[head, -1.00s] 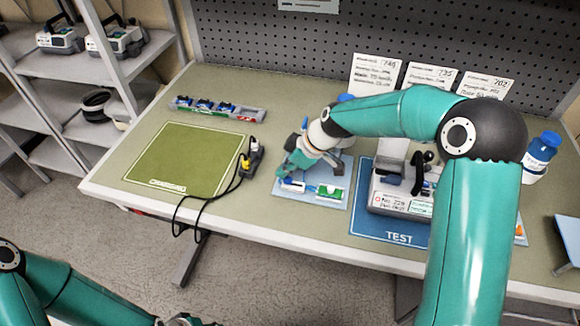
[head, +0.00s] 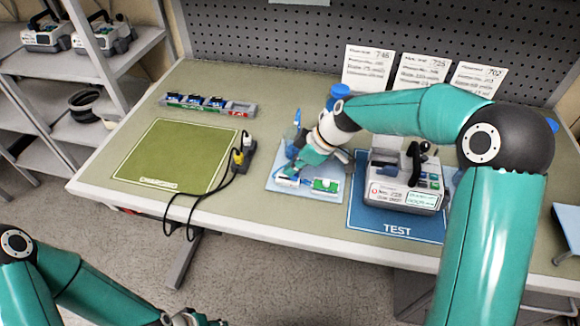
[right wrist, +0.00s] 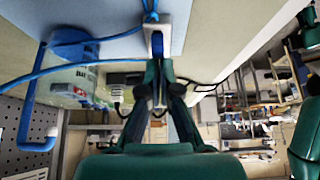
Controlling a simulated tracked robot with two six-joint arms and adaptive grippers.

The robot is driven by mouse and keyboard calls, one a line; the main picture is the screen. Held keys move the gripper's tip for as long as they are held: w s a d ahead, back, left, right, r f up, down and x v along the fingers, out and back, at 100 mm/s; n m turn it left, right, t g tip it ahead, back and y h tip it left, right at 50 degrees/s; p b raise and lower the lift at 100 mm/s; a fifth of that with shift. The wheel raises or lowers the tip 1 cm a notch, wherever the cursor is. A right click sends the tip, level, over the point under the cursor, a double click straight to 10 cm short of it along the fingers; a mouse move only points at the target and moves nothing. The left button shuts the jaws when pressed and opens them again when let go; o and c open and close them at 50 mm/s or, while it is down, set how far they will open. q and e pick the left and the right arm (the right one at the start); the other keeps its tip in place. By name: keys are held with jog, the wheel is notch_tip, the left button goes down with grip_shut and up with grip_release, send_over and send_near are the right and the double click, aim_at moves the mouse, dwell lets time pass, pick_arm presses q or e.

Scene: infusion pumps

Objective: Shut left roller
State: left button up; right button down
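A light blue board (head: 310,192) lies on the table, with a white-and-blue roller clamp (head: 287,182) at its left front and a green-and-white one (head: 325,186) to its right. My right gripper (head: 290,171) is low over the board at the left clamp and partly covers it. In the right wrist view, the right gripper's fingertips (right wrist: 159,68) are close together, at the near end of the white-and-blue clamp (right wrist: 157,42). A narrow blue strip shows between them; whether they press on it is unclear. My left gripper (head: 190,319) is at the bottom edge, mostly cut off.
An infusion pump (head: 405,185) stands on the blue TEST mat (head: 385,225) right of the board. The green CHARGING mat (head: 175,155) is clear. A black power strip with cables (head: 242,155) lies between mat and board. Blue tubing (right wrist: 85,70) hangs close to the right gripper.

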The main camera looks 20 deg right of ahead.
jog(key=shift+s+d, duration=0.1)
jog(key=a+r, duration=0.1)
jog(key=w+r+p, duration=0.1)
jog(key=a+r, duration=0.1)
jog(key=shift+w+a+r+p, duration=0.2)
jog(key=shift+w+a+p, duration=0.1)
jog(key=shift+w, duration=0.05)
jog(key=b+v, duration=0.2)
jog(key=v, duration=0.7)
jog(key=shift+s+d, duration=0.25)
jog(key=shift+d, duration=0.05)
jog(key=shift+r, duration=0.1)
